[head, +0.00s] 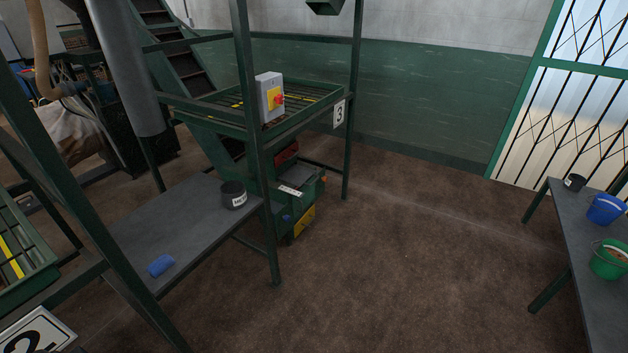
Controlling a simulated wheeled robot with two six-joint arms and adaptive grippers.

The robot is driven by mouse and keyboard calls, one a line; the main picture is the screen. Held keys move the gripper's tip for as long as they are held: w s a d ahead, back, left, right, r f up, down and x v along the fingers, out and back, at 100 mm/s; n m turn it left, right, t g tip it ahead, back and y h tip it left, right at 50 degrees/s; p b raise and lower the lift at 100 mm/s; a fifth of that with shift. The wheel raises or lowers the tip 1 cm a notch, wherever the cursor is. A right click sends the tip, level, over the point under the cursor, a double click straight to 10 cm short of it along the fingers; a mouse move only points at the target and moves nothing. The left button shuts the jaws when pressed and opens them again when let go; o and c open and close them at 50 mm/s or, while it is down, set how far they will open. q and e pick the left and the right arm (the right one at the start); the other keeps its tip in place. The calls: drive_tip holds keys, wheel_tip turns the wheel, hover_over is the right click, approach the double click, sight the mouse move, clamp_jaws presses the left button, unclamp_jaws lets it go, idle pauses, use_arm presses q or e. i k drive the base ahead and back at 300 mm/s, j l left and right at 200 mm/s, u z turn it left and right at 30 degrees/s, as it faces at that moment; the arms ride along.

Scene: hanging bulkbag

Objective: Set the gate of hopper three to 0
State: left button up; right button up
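The number 3 sign (339,111) hangs on the green steel frame of hopper three, at the upper middle. A green hopper spout (325,5) shows only its bottom at the top edge; I cannot make out a gate or its setting. Below it is a green slatted tray with yellow marks (312,98). A grey switch box (270,97) with a red knob on a yellow plate is fixed to the frame's front post. Neither of my grippers is in view.
A grey bench (190,222) at left holds a black labelled tub (233,195) and a blue object (161,265). A right table (587,250) holds a blue bucket (606,209) and a green bucket (608,259). The brown floor (400,250) between is clear.

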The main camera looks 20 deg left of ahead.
sight(296, 175)
drive_tip(key=i+u, duration=0.15)
drive_tip(key=u, duration=0.3)
drive_tip(key=i+l+u, duration=0.1)
drive_tip(key=u, duration=0.4)
drive_tip(key=i+l+u, duration=0.1)
drive_tip(key=u, duration=0.35)
drive_tip(key=i+l+u, duration=0.2)
drive_tip(key=u, duration=0.3)
drive_tip(key=i+l+u, duration=0.1)
drive_tip(key=l, duration=0.35)
drive_tip(key=i+l+u, duration=0.1)
drive_tip(key=i+l, duration=0.15)
drive_tip(key=l, duration=0.25)
drive_tip(key=i+l+u, duration=0.1)
drive_tip(key=l, duration=0.4)
drive_tip(key=i+l+u, duration=0.1)
drive_tip(key=l, duration=0.4)
drive_tip(key=i+l+u, duration=0.1)
drive_tip(key=l, duration=0.45)
drive_tip(key=i+l+u, duration=0.1)
drive_tip(key=l, duration=0.4)
drive_tip(key=i, duration=0.1)
